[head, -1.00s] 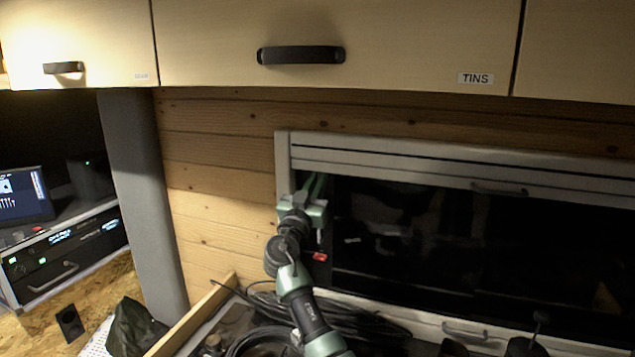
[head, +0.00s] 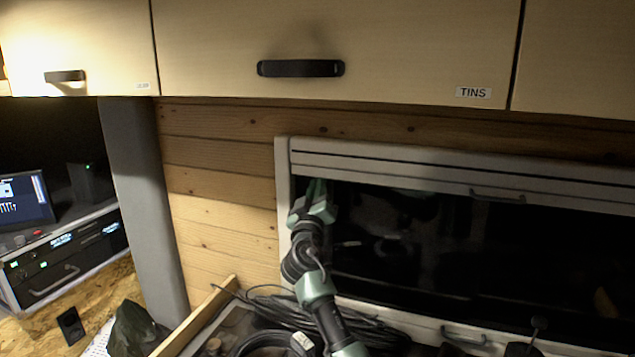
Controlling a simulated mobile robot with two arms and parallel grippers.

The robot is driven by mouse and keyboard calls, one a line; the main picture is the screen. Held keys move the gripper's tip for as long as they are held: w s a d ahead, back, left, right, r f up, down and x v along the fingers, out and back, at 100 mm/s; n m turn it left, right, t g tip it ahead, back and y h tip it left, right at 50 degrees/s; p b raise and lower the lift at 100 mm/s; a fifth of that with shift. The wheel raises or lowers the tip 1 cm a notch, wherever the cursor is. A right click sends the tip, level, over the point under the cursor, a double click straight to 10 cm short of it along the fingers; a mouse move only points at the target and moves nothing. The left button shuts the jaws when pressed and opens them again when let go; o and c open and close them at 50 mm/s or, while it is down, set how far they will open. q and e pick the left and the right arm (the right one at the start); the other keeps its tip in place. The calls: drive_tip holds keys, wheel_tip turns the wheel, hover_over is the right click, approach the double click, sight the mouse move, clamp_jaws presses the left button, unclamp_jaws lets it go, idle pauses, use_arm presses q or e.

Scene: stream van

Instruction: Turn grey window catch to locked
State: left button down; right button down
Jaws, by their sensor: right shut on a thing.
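My right gripper (head: 316,190) is at the left side of the window (head: 420,240), close to its pale frame (head: 284,190). The gripper's green fingers point up and away from me against the dark glass. The arm comes up from below and hides the spot where the fingers close. The grey catch cannot be made out; the gripper and wrist cover that part of the frame. My left gripper is not in view.
Black cables (head: 270,310) lie coiled on the worktop below the window, behind a wooden edge board (head: 195,318). Overhead cupboards (head: 400,45) hang above. A grey pillar (head: 148,200) and a rack with a screen (head: 25,200) are at left.

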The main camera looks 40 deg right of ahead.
drive_tip(key=shift+n+y+p, duration=0.85)
drive_tip(key=shift+n+p, duration=0.35)
drive_tip(key=shift+n, duration=0.95)
drive_tip(key=shift+n+y+p, duration=0.8)
drive_tip(key=shift+n+p, duration=0.4)
drive_tip(key=shift+n, duration=1)
drive_tip(key=shift+n+y+p, duration=0.85)
drive_tip(key=shift+n+p, duration=0.35)
drive_tip(key=shift+n, duration=0.95)
drive_tip(key=shift+f, duration=0.1)
drive_tip(key=c, duration=1.5)
unclamp_jaws()
drive_tip(key=shift+o, duration=0.2)
